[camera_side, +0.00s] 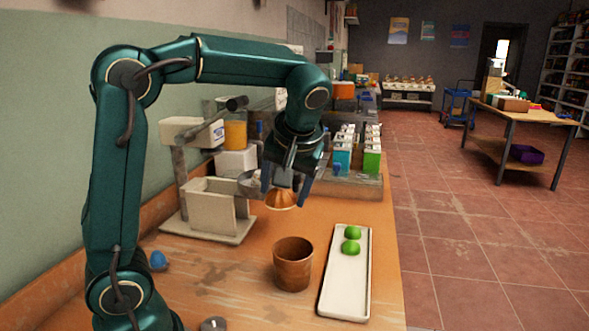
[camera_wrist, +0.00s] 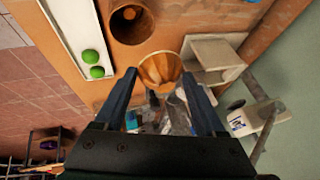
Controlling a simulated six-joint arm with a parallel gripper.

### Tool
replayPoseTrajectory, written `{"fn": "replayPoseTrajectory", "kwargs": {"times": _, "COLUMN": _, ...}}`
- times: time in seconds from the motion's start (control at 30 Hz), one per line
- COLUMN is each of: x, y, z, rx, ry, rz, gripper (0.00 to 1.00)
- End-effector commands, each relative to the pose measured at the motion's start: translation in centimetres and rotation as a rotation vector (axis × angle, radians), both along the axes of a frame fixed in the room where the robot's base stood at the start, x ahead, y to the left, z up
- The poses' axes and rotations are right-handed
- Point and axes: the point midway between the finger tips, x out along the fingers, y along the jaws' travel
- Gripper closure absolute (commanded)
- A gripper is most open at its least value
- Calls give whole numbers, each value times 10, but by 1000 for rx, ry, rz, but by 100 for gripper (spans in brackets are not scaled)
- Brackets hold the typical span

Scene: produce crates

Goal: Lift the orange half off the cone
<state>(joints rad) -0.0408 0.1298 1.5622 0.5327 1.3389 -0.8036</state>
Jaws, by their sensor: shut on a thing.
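The orange half (camera_side: 281,201) is between the fingers of my gripper (camera_side: 287,194) in the side view, above the table, with its wider rim low. In the wrist view the orange half (camera_wrist: 159,69) sits between the two fingertips of my gripper (camera_wrist: 159,76), which is shut on it. A pale juicer (camera_side: 210,207) with a flat base stands just left of the orange half. I cannot make out the cone clearly; my gripper and the fruit cover that area.
A brown cup (camera_side: 293,266) stands on the table in front of my gripper. Cartons (camera_side: 372,150) stand behind. A blue object (camera_side: 158,260) lies at the left.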

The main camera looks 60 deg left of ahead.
Motion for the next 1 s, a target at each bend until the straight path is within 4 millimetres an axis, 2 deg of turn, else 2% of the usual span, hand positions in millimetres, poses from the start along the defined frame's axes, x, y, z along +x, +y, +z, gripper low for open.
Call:
{"fn": "replayPoseTrajectory", "kwargs": {"times": 0.27, "x": 0, "y": 0, "z": 1, "rx": 1, "ry": -1, "rz": 0, "gripper": 91}}
{"fn": "replayPoseTrajectory", "kwargs": {"times": 1.0, "x": 1, "y": 0, "z": 29, "rx": 1, "ry": -2, "rz": 0, "gripper": 91}}
